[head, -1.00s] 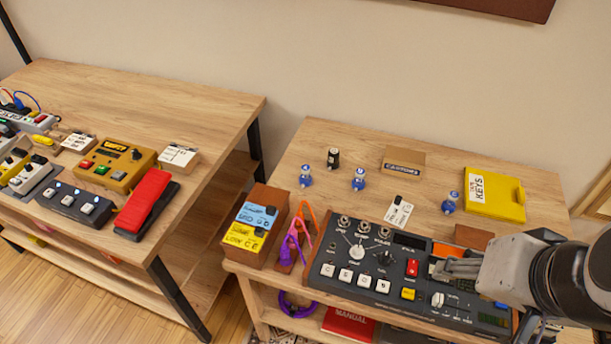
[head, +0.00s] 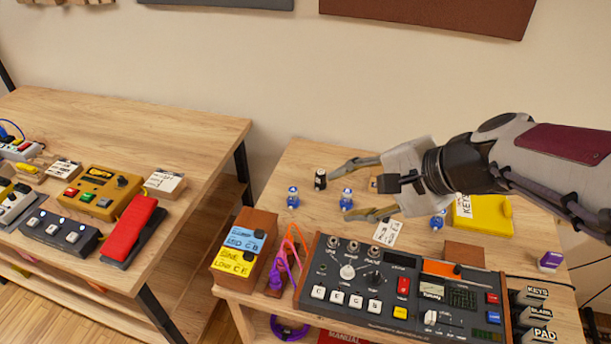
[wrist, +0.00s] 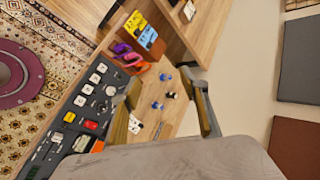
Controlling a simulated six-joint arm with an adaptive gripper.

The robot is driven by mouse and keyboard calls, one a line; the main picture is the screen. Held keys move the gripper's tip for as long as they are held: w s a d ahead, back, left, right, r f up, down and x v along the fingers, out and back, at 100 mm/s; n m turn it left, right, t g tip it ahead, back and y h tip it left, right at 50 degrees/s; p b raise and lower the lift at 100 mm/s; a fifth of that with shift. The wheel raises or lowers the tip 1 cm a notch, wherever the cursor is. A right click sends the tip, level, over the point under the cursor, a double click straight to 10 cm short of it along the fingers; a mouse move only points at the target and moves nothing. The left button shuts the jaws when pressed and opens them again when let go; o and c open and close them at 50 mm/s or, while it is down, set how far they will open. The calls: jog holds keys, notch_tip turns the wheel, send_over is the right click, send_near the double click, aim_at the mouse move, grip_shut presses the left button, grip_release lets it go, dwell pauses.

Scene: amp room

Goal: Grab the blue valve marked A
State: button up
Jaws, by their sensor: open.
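Several small blue-and-white valves stand on the right desk in the head view: a left one (head: 293,198), a middle one (head: 346,199) and a right one (head: 438,220) partly behind my arm. I cannot read which is marked A. My gripper (head: 338,194) is open and empty, pointing left, with its fingers appearing on either side of the middle valve; I cannot tell its height above the desk. In the wrist view, the left valve (wrist: 165,77) and middle valve (wrist: 157,105) show in the gap between my fingers (wrist: 166,88).
A black-and-white bottle (head: 320,179) stands behind the left and middle valves. A mixer-like console (head: 390,290) fills the desk's front, beside a blue-yellow pedal box (head: 243,245). A yellow case (head: 485,214) lies to the right. The desk is clear left of the valves.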

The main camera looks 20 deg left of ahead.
jog(key=w+a+f+m+y, duration=0.2)
jog(key=w+a+f+m, duration=0.15)
jog(key=w+a, duration=0.5)
jog(key=m+t, duration=0.5)
jog(key=m, duration=1)
send_over(293, 198)
jog(key=d, duration=0.2)
notch_tip(293, 198, down, 23)
jog(key=shift+a, duration=0.1)
jog(key=shift+f, duration=0.15)
jog(key=shift+f, duration=1.65)
